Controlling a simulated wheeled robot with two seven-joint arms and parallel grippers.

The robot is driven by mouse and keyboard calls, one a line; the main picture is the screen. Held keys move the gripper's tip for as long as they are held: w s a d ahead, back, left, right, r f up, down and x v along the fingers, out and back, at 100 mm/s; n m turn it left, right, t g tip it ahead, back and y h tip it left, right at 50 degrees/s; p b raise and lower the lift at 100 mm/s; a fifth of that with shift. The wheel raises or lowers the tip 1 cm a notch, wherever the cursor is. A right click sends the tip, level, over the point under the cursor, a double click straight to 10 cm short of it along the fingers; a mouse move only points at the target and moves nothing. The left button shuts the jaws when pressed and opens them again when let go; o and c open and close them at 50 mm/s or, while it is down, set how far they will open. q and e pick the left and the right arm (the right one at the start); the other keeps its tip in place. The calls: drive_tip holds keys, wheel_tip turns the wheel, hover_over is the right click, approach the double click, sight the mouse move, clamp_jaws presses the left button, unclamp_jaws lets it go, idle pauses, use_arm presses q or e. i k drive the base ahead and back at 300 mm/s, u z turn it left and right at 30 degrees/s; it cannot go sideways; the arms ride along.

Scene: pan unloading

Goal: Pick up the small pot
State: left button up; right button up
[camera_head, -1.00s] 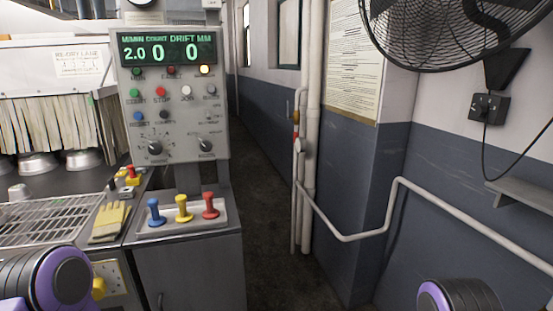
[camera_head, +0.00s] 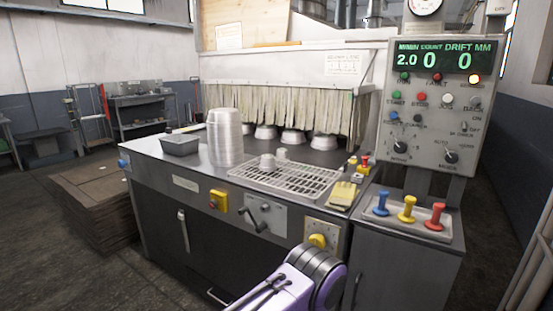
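I cannot tell which is the small pot of the task. A tall stack of metal pans (camera_head: 225,138) stands left of them, and several wider pans (camera_head: 293,139) sit under the strip curtain behind. Neither gripper is in view.
A grey rectangular tin (camera_head: 181,145) stands left of the pan stack. Yellow gloves (camera_head: 344,195) lie right of the grate (camera_head: 290,178). The control console (camera_head: 430,95) and its blue, yellow and red levers (camera_head: 407,209) stand at right. A brown stack (camera_head: 95,205) stands on the floor at left.

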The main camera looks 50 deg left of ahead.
sight(282, 153)
drive_tip(key=z, duration=0.85)
drive_tip(key=k, duration=0.1)
drive_tip(key=u, duration=1.35)
drive_tip(key=i, duration=0.2)
drive_tip(key=u, duration=1)
